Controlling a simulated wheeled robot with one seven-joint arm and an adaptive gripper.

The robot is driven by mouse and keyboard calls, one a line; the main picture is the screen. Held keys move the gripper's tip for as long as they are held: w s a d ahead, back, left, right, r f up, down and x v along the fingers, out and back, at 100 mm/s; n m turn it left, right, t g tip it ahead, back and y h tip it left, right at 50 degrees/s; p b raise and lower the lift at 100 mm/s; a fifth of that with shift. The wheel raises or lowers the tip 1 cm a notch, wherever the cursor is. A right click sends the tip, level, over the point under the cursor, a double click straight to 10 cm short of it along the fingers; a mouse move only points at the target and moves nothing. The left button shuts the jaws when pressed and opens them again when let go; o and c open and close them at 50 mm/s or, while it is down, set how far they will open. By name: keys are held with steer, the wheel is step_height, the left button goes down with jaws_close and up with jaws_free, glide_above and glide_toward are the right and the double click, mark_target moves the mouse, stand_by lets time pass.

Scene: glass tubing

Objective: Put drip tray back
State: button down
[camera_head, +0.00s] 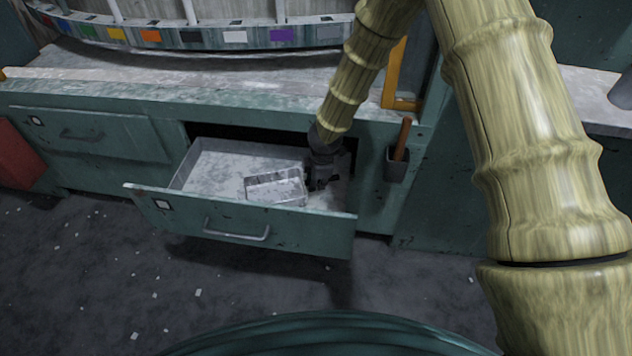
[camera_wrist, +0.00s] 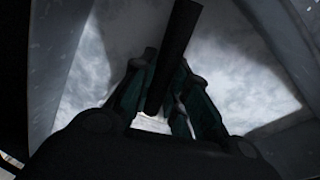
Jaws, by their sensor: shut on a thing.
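The drip tray (camera_head: 275,188) is a small, shallow grey metal tray inside the open drawer (camera_head: 238,217), right of the drawer's middle. My gripper (camera_head: 314,183) reaches down into the drawer at the tray's right end. Its fingers are shut on the tray's edge. In the wrist view my gripper (camera_wrist: 165,85) has a dark narrow bar, apparently the tray's wall (camera_wrist: 181,35), between its fingers, with pale metal on both sides. I cannot tell whether the tray touches the drawer floor.
The drawer's front has a metal handle (camera_head: 237,231). A shut drawer (camera_head: 88,136) is to the left. A small holder (camera_head: 396,165) with a wooden-handled tool hangs on the cabinet to the right. The counter (camera_head: 200,88) lies above. Pale bits litter the dark floor (camera_head: 150,285).

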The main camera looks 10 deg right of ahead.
steer(key=c, duration=1.4)
jaws_free()
steer(key=p+v, duration=0.3)
steer(key=v, duration=0.9)
